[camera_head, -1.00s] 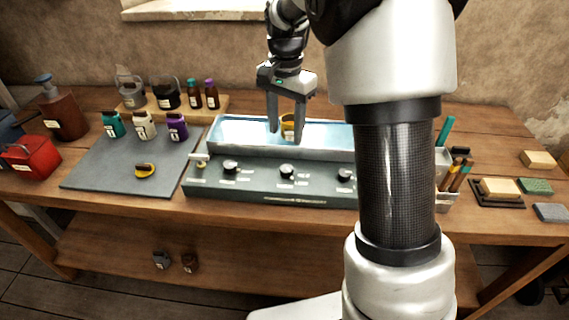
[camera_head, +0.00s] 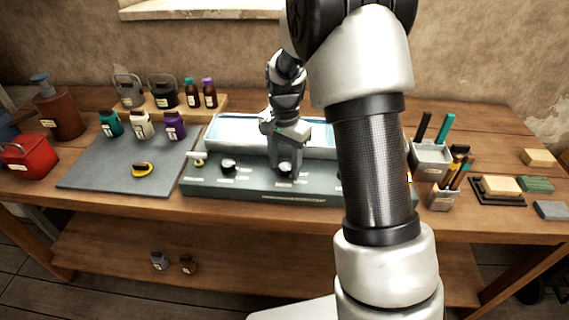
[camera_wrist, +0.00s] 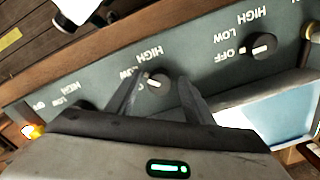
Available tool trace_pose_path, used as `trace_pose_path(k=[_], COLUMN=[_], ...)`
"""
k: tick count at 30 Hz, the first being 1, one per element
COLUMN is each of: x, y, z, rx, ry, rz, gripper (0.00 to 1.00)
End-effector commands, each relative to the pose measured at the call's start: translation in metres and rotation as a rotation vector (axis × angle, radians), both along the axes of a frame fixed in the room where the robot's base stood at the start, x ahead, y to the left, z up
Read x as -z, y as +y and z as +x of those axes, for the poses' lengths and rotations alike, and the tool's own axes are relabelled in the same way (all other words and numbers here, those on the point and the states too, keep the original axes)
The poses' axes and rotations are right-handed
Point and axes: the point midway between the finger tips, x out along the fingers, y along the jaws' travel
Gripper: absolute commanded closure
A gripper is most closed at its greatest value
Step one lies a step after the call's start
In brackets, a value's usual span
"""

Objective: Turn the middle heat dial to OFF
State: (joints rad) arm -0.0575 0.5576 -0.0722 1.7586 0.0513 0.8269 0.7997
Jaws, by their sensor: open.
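The dark green heater panel (camera_head: 240,183) sits at the front of the bath on the workbench. The middle heat dial (camera_wrist: 157,79), a black knob, shows between the open fingers of my gripper (camera_wrist: 163,77) in the wrist view. I cannot tell whether the fingers touch it or exactly where it points. In the head view my gripper (camera_head: 285,163) points down over this dial and largely hides it. The left dial (camera_head: 228,166) is clear, and also shows in the wrist view (camera_wrist: 262,46) beside OFF, LOW and HIGH. My arm hides the right dial in the head view.
The water bath (camera_head: 235,133) lies just behind the panel. A small switch (camera_head: 199,160) is at the panel's left end. A grey mat (camera_head: 100,175) with jars is to the left. Tool cups (camera_head: 430,160) and a soap tray (camera_head: 498,190) are to the right.

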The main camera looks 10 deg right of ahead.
Motion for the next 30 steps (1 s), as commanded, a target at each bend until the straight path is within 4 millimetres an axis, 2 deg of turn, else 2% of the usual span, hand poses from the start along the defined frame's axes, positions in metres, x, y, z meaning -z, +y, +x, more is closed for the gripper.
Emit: trace_pose_path(k=[2, 9, 20, 30], x=[-0.0002, -0.0004, -0.0007, -0.0009], y=[0.0, 0.0, -0.0002, -0.0012], z=[0.0, 0.0, -0.0002, -0.0007], rx=[0.0, 0.0, -0.068, -0.318], ry=[0.0, 0.0, 0.0, 0.0], rz=[0.0, 0.0, 0.0, 0.001], gripper=[0.56, 0.94, 0.94, 0.94])
